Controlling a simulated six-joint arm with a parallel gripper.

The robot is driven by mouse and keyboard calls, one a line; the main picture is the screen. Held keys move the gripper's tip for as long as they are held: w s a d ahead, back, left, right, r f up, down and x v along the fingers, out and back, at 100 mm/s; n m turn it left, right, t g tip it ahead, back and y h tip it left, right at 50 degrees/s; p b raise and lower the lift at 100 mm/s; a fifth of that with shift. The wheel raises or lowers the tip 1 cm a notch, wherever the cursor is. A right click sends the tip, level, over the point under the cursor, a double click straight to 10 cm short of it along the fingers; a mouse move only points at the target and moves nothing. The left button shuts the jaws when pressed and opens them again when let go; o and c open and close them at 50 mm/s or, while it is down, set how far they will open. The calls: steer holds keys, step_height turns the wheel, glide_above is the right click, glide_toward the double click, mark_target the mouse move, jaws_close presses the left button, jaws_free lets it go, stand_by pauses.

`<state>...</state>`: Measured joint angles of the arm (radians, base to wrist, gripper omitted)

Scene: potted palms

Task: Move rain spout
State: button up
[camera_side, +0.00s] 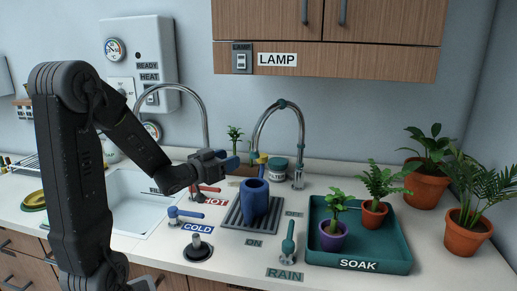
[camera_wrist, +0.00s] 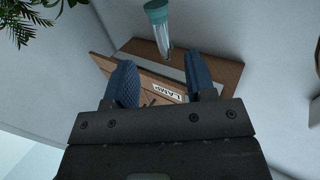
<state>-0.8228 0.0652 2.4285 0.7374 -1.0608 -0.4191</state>
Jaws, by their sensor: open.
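The rain spout (camera_side: 265,122) is a chrome arched pipe with teal fittings, rising from the counter to the right of the blue pitcher (camera_side: 255,198). Its lower end comes down near the pitcher's top. My gripper (camera_side: 238,162) is to the left of that end, pointing right, with blue fingers apart and nothing held. In the wrist view, a shiny tube with a teal collar (camera_wrist: 165,35), apparently the spout, shows beyond and between the open fingertips (camera_wrist: 160,62). The exact gap to it is hard to tell. A teal lever (camera_side: 288,240) stands by the RAIN label.
The pitcher stands on a dark grate (camera_side: 235,215). A teal SOAK tray (camera_side: 395,258) with two potted plants is at the right. A second chrome faucet (camera_side: 195,95) arches over the sink behind my arm. Wall cabinets (camera_side: 380,35) hang above.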

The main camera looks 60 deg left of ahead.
mark_target(252, 150)
steer(key=w, duration=0.4)
steer(key=w+a, duration=0.1)
steer(key=w, duration=0.3)
steer(key=w+a, duration=0.1)
steer(key=w, duration=0.3)
steer(key=shift+w+a, duration=0.2)
jaws_close()
